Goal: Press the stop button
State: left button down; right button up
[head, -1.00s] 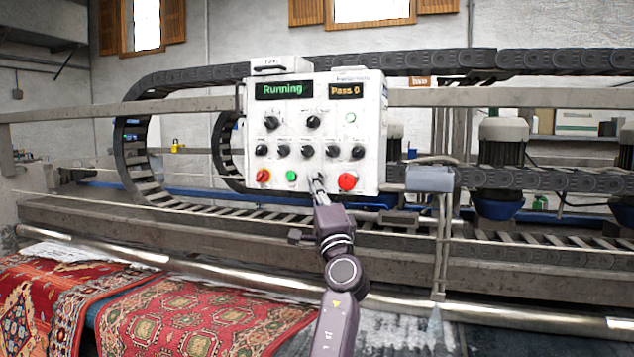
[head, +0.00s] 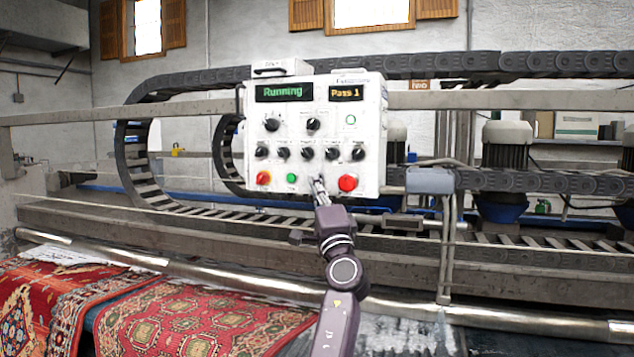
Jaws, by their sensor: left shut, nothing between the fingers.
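The white control panel (head: 376,120) faces me, with displays reading "Running" and "Pass 1". A large red round button (head: 348,183) is at its lower right. Labels are too small to read, so I cannot tell by text which is stop. My left gripper (head: 318,184) is shut and empty, its tips in front of the panel's lower edge, between the green button and the large red one. I cannot tell whether it touches the panel. My right gripper is out of view.
Black selector knobs (head: 308,153) line the panel above the buttons. Metal rails (head: 520,100) and a cable chain (head: 140,170) run behind and beside it. A grey junction box (head: 430,180) sits to the right. Red patterned rugs (head: 200,320) lie below left.

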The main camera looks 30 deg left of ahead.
pick_arm(q)
jog(key=shift+w, duration=0.15)
dwell(0.6)
jog(key=shift+s+d, duration=0.15)
jog(key=shift+s, duration=0.65)
jog(key=shift+p, duration=0.3)
